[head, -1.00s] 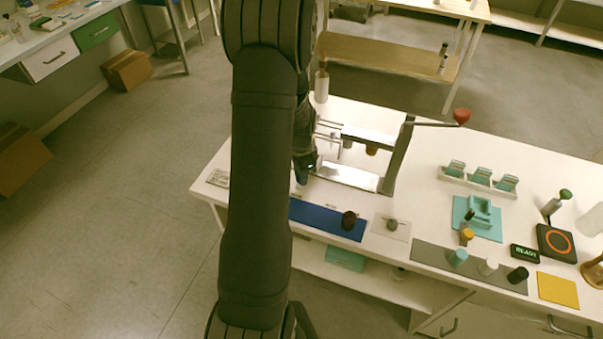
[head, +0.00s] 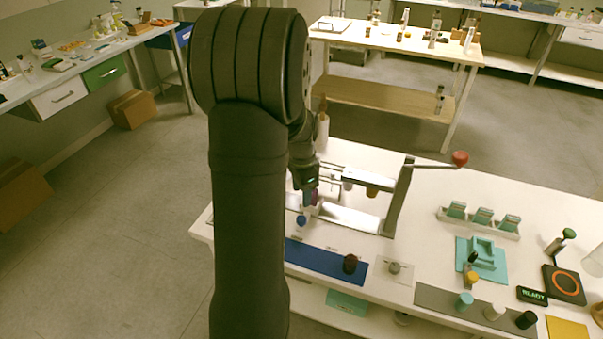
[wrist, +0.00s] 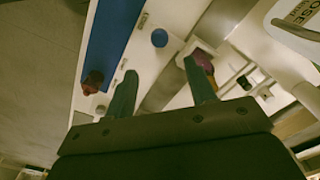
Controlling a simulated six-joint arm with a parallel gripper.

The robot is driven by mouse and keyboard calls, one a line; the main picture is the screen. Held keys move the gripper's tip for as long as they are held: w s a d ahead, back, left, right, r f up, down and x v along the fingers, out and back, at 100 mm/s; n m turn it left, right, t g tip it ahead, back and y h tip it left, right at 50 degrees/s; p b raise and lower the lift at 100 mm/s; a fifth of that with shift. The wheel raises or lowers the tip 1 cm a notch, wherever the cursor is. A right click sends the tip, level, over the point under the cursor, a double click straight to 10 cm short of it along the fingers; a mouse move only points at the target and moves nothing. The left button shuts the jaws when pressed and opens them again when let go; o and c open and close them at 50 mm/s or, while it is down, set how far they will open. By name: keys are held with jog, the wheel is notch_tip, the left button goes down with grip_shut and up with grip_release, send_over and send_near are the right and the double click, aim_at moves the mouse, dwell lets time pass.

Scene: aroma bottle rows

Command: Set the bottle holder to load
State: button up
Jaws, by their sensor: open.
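My gripper (head: 308,198) hangs over the left end of a bench-top press with metal rails (head: 350,219) and a red-knobbed lever (head: 460,158). In the wrist view my gripper (wrist: 160,66) has its two fingers spread and nothing between them. A purple part (wrist: 203,60) lies just beyond the right fingertip; it also shows beside the gripper in the head view (head: 314,197). I cannot tell whether it is touched, or whether it belongs to the bottle holder. A round blue piece (wrist: 159,38) sits on the white surface ahead of the fingers. My arm hides part of the bench.
A blue mat (head: 325,258) with a dark round piece (head: 350,264) lies in front. To the right are a teal fixture (head: 483,253), a grey mat with small caps (head: 440,300), and a display reading READY (head: 532,296). A white bottle (head: 322,132) stands behind the press.

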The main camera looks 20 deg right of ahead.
notch_tip(320, 180, up, 7)
send_over(302, 218)
jog(key=shift+a+f, duration=0.1)
jog(key=shift+f, duration=0.05)
jog(key=shift+f, duration=0.1)
dwell(0.4)
notch_tip(302, 218, down, 17)
jog(key=shift+f, duration=0.15)
dwell(0.4)
jog(key=shift+o, duration=0.2)
dwell(1.1)
